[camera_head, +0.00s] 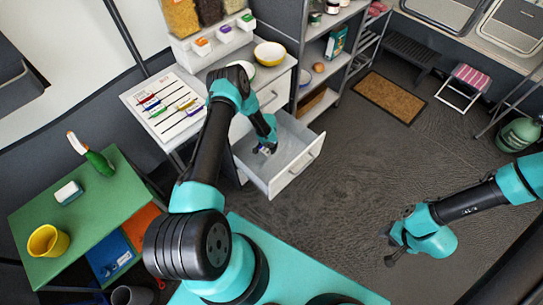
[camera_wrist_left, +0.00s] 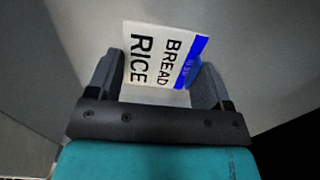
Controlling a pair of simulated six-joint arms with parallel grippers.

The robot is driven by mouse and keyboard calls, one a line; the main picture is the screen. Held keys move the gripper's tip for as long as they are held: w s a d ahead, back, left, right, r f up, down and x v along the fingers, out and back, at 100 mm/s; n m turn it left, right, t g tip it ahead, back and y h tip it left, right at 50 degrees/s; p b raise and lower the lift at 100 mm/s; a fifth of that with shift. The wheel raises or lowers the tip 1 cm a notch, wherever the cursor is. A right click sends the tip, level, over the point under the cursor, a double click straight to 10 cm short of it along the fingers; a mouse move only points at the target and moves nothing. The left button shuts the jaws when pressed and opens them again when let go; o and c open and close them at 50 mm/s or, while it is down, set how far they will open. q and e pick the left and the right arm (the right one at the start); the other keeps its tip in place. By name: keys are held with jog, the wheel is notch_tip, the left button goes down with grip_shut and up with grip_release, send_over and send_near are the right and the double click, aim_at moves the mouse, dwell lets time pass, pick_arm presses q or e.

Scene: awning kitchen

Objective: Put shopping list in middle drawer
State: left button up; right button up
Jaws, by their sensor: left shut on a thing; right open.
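The shopping list (camera_wrist_left: 160,55) is a white card with a blue edge and the words RICE and BREAD, seen in the left wrist view. My left gripper (camera_wrist_left: 155,80) is shut on it. In the head view my left gripper (camera_head: 266,147) reaches down into the open drawer (camera_head: 291,175) of the white cabinet, with the list (camera_head: 264,150) a small pale patch at its tips. Whether the list touches the drawer floor cannot be told. My right gripper (camera_head: 393,246) is open and empty over the floor at the right.
Another drawer (camera_head: 272,95) above the open one is closed. A yellow bowl (camera_head: 270,53) stands on the cabinet top. A board with coloured tags (camera_head: 166,106) lies left of it. A green table (camera_head: 97,205) holds a yellow cup (camera_head: 47,241). Floor right of the drawer is clear.

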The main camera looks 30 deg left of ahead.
pick_arm(q)
send_over(268, 159)
jog(key=shift+w+f, duration=0.15)
jog(key=shift+f, duration=2.7)
jog(key=shift+f, duration=0.1)
jog(key=shift+f, duration=2)
jog(key=shift+f, duration=0.15)
jog(key=o, duration=0.9)
notch_tip(268, 159, up, 12)
jog(key=shift+r, duration=0.15)
